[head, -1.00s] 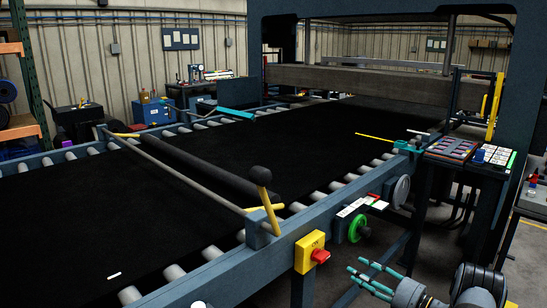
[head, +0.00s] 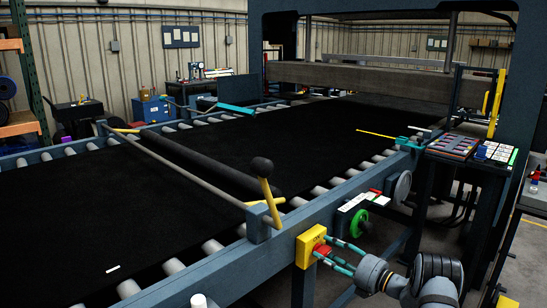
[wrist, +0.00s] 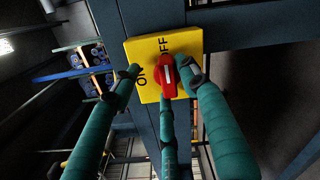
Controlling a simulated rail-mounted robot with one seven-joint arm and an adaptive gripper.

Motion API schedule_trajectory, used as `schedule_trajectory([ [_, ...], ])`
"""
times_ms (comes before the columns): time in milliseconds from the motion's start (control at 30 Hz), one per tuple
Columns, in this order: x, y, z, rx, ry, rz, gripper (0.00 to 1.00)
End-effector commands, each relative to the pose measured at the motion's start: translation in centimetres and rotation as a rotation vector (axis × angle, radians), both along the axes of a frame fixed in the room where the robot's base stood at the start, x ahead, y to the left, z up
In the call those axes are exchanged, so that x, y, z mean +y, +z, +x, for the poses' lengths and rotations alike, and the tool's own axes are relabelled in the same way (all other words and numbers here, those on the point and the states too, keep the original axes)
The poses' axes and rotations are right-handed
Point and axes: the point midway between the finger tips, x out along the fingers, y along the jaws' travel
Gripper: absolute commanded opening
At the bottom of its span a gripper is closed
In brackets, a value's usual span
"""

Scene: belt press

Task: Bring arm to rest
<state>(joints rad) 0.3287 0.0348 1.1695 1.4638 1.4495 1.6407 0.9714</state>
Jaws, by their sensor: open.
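My gripper (head: 328,251) has teal fingers and is at the front of the yellow switch box (head: 305,246), which is fixed to the near side of the conveyor frame. In the wrist view the yellow box (wrist: 143,55) shows the words ON and OFF. The red knob (wrist: 167,80) with a white mark sits between my open fingers, two at its sides and one below. I cannot tell whether any finger touches the knob. In the head view the fingers partly cover the red knob (head: 322,251).
The conveyor frame (head: 205,276) with a black belt (head: 90,215) runs along the left. A green wheel (head: 358,222) and a tray stand (head: 470,150) are to the right. Open floor (head: 525,250) lies at far right.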

Motion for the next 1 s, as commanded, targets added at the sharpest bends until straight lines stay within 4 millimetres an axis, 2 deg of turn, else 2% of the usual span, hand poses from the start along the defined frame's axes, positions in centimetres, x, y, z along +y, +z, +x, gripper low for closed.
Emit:
schedule_trajectory([
  [200, 0.0, 0.0, -0.1, -0.061, -0.002, -0.06, 0.44],
  [667, -0.3, 0.2, -0.3, -0.063, -0.001, -0.072, 0.44],
  [1000, -2.2, 0.5, -2.7, -0.033, 0.023, -0.155, 0.44],
])
